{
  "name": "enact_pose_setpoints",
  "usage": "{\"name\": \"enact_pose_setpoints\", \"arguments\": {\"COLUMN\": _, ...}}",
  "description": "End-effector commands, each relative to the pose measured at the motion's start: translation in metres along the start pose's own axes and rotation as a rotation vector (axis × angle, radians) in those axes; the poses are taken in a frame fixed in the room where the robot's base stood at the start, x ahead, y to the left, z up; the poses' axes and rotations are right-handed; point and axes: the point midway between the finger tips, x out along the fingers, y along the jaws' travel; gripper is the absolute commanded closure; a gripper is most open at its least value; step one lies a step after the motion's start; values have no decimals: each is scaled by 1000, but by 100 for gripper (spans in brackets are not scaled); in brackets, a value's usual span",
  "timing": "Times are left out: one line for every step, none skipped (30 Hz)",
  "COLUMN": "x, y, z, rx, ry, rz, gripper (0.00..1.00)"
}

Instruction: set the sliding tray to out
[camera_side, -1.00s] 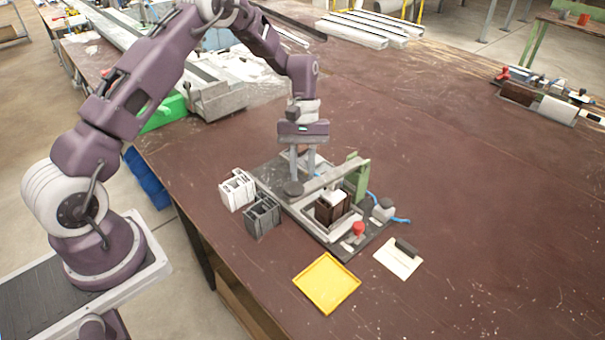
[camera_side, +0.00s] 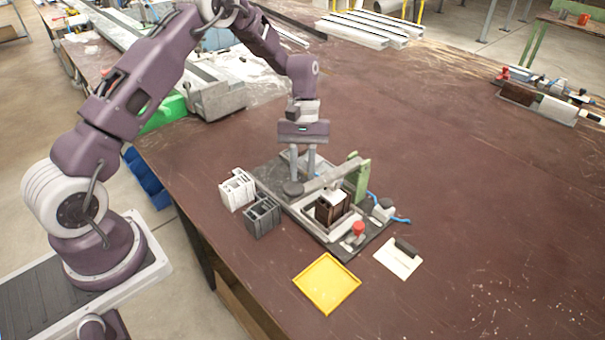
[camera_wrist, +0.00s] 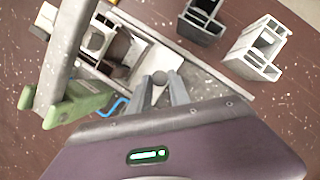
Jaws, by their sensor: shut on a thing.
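The sliding tray (camera_wrist: 155,60) looks like a pale plate set in the grey bench fixture (camera_side: 262,172). In the wrist view a round grey knob (camera_wrist: 159,78) stands at its near end. My gripper (camera_wrist: 160,82) is shut on this knob, with one finger on each side. In the side view my gripper (camera_side: 303,176) points down at the far left part of the fixture, and its fingers hide the knob. A dark brown block (camera_side: 329,210) sits in the fixture, toward the front.
A green upright (camera_side: 358,180) with a grey bar (camera_side: 335,176) crosses over the fixture. A red knob (camera_side: 358,229) is at its front. White (camera_side: 238,190) and dark grey (camera_side: 262,217) slotted blocks stand left. A yellow tray (camera_side: 327,284) lies in front. The table's right is mostly clear.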

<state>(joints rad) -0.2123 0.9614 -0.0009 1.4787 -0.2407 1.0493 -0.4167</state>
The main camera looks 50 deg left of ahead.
Motion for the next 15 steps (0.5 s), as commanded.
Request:
{"name": "enact_pose_setpoints", "arguments": {"x": -1, "y": 0, "z": 0, "rx": 0, "ry": 0, "rz": 1, "gripper": 100}}
{"name": "enact_pose_setpoints", "arguments": {"x": -1, "y": 0, "z": 0, "rx": 0, "ry": 1, "rz": 1, "gripper": 100}}
{"name": "enact_pose_setpoints", "arguments": {"x": -1, "y": 0, "z": 0, "rx": 0, "ry": 0, "rz": 1, "gripper": 100}}
{"name": "enact_pose_setpoints", "arguments": {"x": -1, "y": 0, "z": 0, "rx": 0, "ry": 1, "rz": 2, "gripper": 100}}
{"name": "enact_pose_setpoints", "arguments": {"x": -1, "y": 0, "z": 0, "rx": 0, "ry": 0, "rz": 2, "gripper": 100}}
{"name": "enact_pose_setpoints", "arguments": {"x": -1, "y": 0, "z": 0, "rx": 0, "ry": 1, "rz": 2, "gripper": 100}}
{"name": "enact_pose_setpoints", "arguments": {"x": -1, "y": 0, "z": 0, "rx": 0, "ry": 1, "rz": 2, "gripper": 100}}
{"name": "enact_pose_setpoints", "arguments": {"x": -1, "y": 0, "z": 0, "rx": 0, "ry": 0, "rz": 2, "gripper": 100}}
{"name": "enact_pose_setpoints", "arguments": {"x": -1, "y": 0, "z": 0, "rx": 0, "ry": 1, "rz": 2, "gripper": 100}}
{"name": "enact_pose_setpoints", "arguments": {"x": -1, "y": 0, "z": 0, "rx": 0, "ry": 0, "rz": 2, "gripper": 100}}
{"name": "enact_pose_setpoints", "arguments": {"x": -1, "y": 0, "z": 0, "rx": 0, "ry": 0, "rz": 2, "gripper": 100}}
{"name": "enact_pose_setpoints", "arguments": {"x": -1, "y": 0, "z": 0, "rx": 0, "ry": 1, "rz": 2, "gripper": 100}}
{"name": "enact_pose_setpoints", "arguments": {"x": -2, "y": -1, "z": -2, "rx": -1, "ry": 1, "rz": 2, "gripper": 100}}
{"name": "enact_pose_setpoints", "arguments": {"x": -2, "y": -3, "z": -4, "rx": -1, "ry": 1, "rz": 2, "gripper": 100}}
{"name": "enact_pose_setpoints", "arguments": {"x": -4, "y": -7, "z": -8, "rx": -2, "ry": 2, "rz": 3, "gripper": 100}}
